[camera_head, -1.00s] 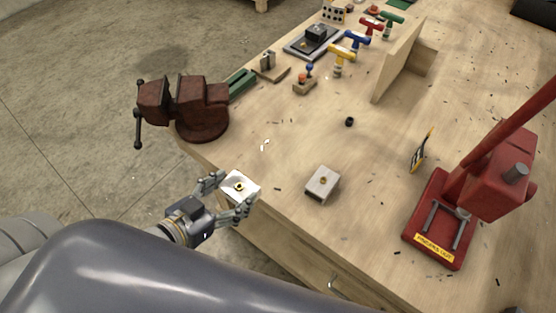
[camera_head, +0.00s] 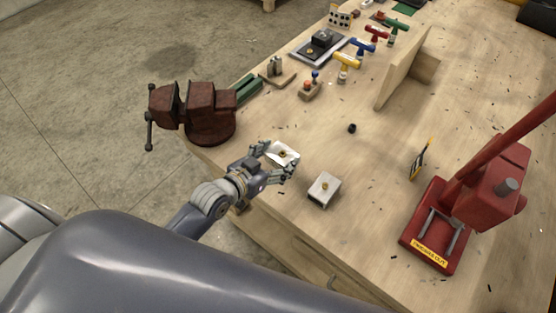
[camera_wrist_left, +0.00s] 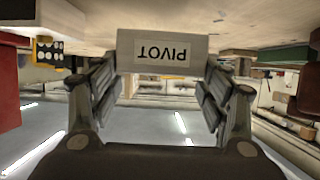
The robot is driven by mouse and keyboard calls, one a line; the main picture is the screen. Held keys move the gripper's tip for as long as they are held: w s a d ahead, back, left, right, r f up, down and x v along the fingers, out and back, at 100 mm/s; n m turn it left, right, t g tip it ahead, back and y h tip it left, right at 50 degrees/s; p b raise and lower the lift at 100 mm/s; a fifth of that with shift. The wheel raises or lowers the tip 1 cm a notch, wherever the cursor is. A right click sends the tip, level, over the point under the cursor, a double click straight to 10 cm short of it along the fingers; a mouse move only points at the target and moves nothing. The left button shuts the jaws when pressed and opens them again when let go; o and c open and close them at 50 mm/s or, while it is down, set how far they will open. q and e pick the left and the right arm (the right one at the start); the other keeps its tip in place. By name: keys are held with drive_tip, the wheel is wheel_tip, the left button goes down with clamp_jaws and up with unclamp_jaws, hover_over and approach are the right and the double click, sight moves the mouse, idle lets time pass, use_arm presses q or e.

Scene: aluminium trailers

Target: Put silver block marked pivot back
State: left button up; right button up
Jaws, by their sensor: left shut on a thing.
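My left gripper (camera_head: 277,162) is shut on a silver block (camera_head: 283,153) with a brass-coloured centre on its top. The block is over the near left part of the workbench. In the left wrist view the block (camera_wrist_left: 162,50) sits between both fingers, and its label reads PIVOT, upside down in the picture. A second, similar silver block (camera_head: 324,189) with a brass-coloured centre rests on the bench to the right of the gripper. I cannot tell whether the held block touches the bench. My right gripper is not in view.
A dark red vise (camera_head: 195,112) stands on the bench's left edge. A red press (camera_head: 450,215) stands at the right. A small black cylinder (camera_head: 352,128) and an upright wooden board (camera_head: 403,70) are farther back. Several coloured T-handled tools (camera_head: 362,46) line the back. Bench between is mostly clear.

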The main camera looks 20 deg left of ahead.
sight(275, 165)
use_arm(q)
drive_tip(key=shift+w+d+r, duration=0.15)
drive_tip(key=shift+w, duration=0.3)
wheel_tip(275, 165, down, 3)
drive_tip(key=shift+s+f+p, duration=0.1)
drive_tip(key=shift+f+p, duration=0.05)
drive_tip(key=shift+p, duration=0.4)
drive_tip(key=shift+f, duration=0.2)
drive_tip(key=shift+f, duration=0.15)
drive_tip(key=o, duration=1.4)
drive_tip(key=shift+s, duration=0.1)
